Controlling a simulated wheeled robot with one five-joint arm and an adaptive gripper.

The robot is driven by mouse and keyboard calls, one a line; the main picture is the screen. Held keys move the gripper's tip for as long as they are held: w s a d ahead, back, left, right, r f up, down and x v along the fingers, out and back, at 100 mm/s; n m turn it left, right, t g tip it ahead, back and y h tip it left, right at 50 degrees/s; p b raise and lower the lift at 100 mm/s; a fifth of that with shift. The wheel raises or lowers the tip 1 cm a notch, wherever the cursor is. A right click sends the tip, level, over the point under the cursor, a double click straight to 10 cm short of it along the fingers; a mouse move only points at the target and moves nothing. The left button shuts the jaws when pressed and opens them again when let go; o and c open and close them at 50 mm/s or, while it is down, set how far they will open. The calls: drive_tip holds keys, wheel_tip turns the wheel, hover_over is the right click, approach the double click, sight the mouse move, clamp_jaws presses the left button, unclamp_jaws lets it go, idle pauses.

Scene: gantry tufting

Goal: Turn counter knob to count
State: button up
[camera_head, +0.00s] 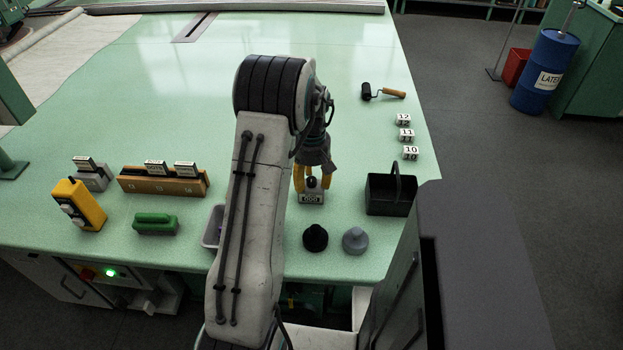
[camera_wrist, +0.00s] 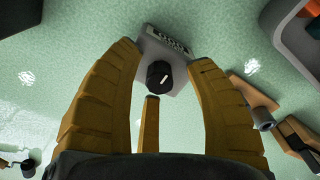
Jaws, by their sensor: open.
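The counter (camera_head: 311,198) is a small grey box with a digit display on the green table, in the middle of the head view. In the wrist view its grey body (camera_wrist: 181,47) is at the top centre. Its black knob (camera_wrist: 159,75) has a white pointer line and shows between my fingers. My gripper (camera_head: 313,180) is above the counter with yellow fingers pointing down. In the wrist view the open fingers (camera_wrist: 160,85) stand on either side of the knob, with a gap to it. The displayed digits are too small to read surely.
A black basket (camera_head: 391,195) stands right of the counter. A black knob-shaped piece (camera_head: 315,238) and a grey one (camera_head: 355,240) stand in front. Numbered blocks (camera_head: 407,135) and a roller (camera_head: 382,92) lie at right. A wooden rack (camera_head: 163,182), yellow device (camera_head: 79,205) and green block (camera_head: 155,223) stand left.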

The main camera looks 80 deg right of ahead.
sight(312, 179)
drive_tip(key=shift+r, duration=0.1)
wheel_tip(312, 179, up, 12)
idle(0.6)
idle(0.8)
